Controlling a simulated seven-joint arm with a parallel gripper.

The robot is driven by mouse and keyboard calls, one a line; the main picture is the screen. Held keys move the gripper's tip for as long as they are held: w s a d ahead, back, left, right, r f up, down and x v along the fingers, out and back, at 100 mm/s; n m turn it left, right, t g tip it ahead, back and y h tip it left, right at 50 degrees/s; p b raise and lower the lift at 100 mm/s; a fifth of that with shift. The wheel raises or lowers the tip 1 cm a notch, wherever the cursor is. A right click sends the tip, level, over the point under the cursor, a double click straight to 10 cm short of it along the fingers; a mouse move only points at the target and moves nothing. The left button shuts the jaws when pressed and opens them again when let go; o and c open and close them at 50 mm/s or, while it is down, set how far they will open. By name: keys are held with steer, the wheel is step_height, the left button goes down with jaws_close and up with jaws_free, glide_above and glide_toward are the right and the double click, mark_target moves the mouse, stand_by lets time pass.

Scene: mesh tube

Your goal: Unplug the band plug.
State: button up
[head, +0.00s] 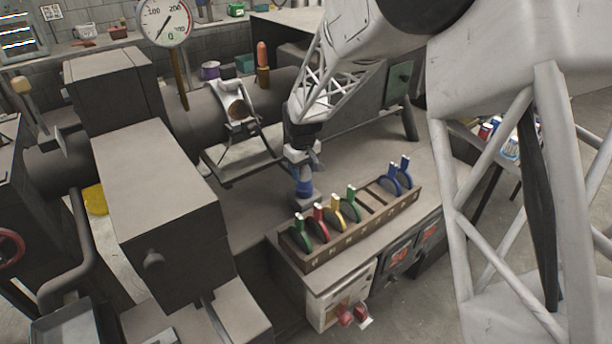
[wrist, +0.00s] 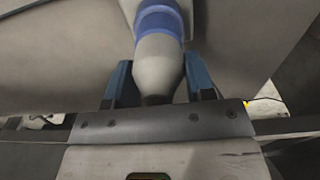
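The band plug (head: 304,187), grey with a blue band, stands upright at the left back corner of the bench with the rack. My gripper (head: 303,158) is directly above it, pointing down, with the plug's grey top at its fingers. In the wrist view, the plug's tapered grey end (wrist: 158,68) lies between the two dark blue fingers of my gripper (wrist: 160,72), its tip close to the palm. The fingers are spread about as wide as the plug. I cannot tell whether they press on it.
A wooden rack (head: 352,228) with green, red, yellow and blue ring-shaped pieces stands just in front of the plug. A large dark tube (head: 220,115) with a clamp lies behind. A tall grey block (head: 160,195) stands at left. Bare bench top shows right of my gripper.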

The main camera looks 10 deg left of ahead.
mark_target(302, 188)
steer(key=shift+g, duration=0.4)
steer(key=f, duration=0.1)
steer(key=s+f, duration=0.2)
steer(key=f, duration=0.1)
steer(key=shift+d+f, duration=0.1)
steer(key=shift+c, duration=1.4)
steer(key=shift+w+r, duration=0.1)
steer(key=shift+r, duration=1.2)
jaws_close()
steer(key=shift+r, duration=0.65)
steer(key=shift+w+r, duration=0.25)
steer(key=shift+r, duration=1.25)
steer(key=shift+w, duration=0.1)
